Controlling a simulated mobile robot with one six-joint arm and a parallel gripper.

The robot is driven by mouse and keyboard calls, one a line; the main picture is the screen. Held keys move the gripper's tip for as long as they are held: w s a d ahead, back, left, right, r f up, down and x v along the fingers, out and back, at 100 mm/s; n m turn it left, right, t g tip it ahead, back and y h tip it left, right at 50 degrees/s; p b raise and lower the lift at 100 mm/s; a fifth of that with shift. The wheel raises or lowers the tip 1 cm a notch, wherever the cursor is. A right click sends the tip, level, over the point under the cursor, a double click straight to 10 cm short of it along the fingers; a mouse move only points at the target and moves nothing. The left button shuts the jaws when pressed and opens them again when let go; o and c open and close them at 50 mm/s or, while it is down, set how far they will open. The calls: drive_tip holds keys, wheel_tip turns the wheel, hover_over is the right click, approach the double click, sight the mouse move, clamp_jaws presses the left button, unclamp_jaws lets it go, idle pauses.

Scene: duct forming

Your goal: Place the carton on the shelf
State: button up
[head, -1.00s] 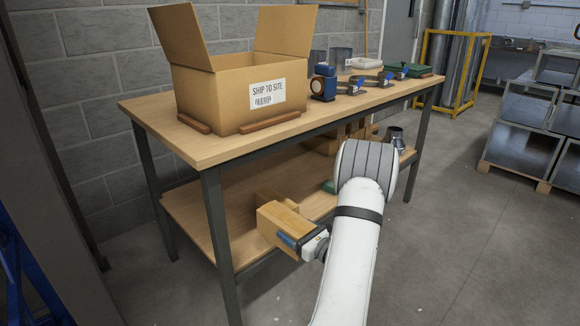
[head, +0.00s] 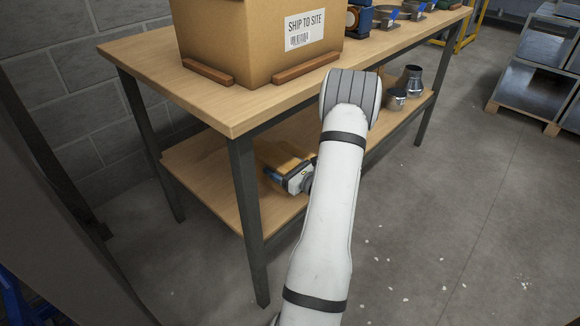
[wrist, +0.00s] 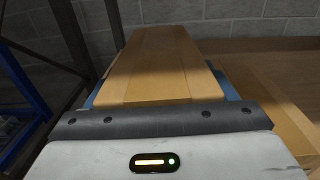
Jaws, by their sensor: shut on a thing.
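My gripper (head: 282,172) is shut on a small brown carton (wrist: 155,65), which stretches away from the jaws in the wrist view. In the head view the held carton (head: 284,156) is largely hidden by the gripper and the tabletop above. It is between the bench's top and its lower wooden shelf (head: 205,178), over the shelf's left part. I cannot tell whether it touches the shelf. A second carton (wrist: 280,105) lies to the right of the held one in the wrist view.
The bench top (head: 150,70) overhangs the shelf, with a front leg (head: 247,205) left of my gripper. A large "SHIP TO SITE" box (head: 255,45) stands on top. Metal duct fittings (head: 411,80) sit at the shelf's right end. A block wall (head: 45,45) is behind.

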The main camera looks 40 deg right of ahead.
wheel_tip(320, 180, down, 6)
drive_tip(key=shift+s+d+f+b, duration=0.15)
drive_tip(key=shift+f+b, duration=0.1)
drive_tip(key=shift+b, duration=0.9)
drive_tip(key=shift+f, duration=0.15)
drive_tip(key=o, duration=1.4)
drive_tip(key=shift+r, duration=0.25)
drive_tip(key=s+p, duration=0.1)
drive_tip(key=s, duration=0.3)
drive_tip(key=s+p, duration=0.1)
drive_tip(key=s, duration=0.3)
drive_tip(key=s+d+p, duration=0.1)
drive_tip(key=s, duration=0.3)
drive_tip(key=shift+f, duration=0.1)
